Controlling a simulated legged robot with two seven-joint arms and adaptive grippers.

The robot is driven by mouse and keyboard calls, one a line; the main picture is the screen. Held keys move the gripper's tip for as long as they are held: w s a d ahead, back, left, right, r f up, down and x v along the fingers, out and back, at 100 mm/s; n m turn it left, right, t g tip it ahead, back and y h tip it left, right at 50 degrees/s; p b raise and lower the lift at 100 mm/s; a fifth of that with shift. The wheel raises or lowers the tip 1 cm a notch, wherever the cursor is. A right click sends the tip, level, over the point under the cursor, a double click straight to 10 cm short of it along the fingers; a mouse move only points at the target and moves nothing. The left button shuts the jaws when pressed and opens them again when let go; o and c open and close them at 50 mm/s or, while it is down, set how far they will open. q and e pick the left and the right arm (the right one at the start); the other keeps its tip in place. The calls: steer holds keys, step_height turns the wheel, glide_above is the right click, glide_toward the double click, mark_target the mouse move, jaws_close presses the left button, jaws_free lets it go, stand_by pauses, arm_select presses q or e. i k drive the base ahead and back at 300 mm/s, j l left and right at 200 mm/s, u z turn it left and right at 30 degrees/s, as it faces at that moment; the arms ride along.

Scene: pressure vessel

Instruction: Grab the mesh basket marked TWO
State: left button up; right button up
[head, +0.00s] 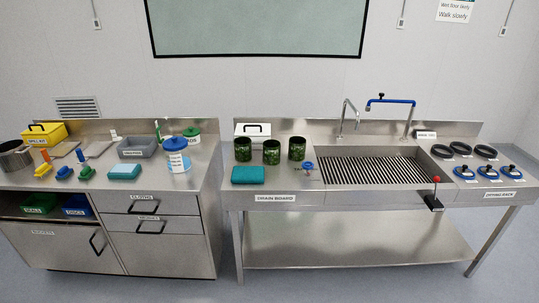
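Three dark green, mottled cylindrical containers stand upright on the drain board, left of the sink: a left one (243,150), a middle one (271,153) and a right one (297,149). They may be the mesh baskets. Their markings are too small to read, so I cannot tell which one is marked TWO. Neither of my grippers shows in the head view.
A white box (252,132) stands behind the containers. A teal cloth (248,175) and a small blue-topped item (308,165) lie in front. The slatted sink (380,172) is to the right. A cluttered cabinet (140,205) stands left, across a narrow gap.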

mark_target(298, 145)
steer(key=z, duration=0.4)
steer(key=i+l+z, duration=0.3)
steer(key=i+z, duration=0.15)
steer(key=i+l+z, duration=0.1)
steer(key=i+z, duration=0.5)
steer(key=i, duration=0.8)
steer(key=i+j, duration=0.15)
steer(key=i, duration=0.8)
steer(key=z, duration=0.05)
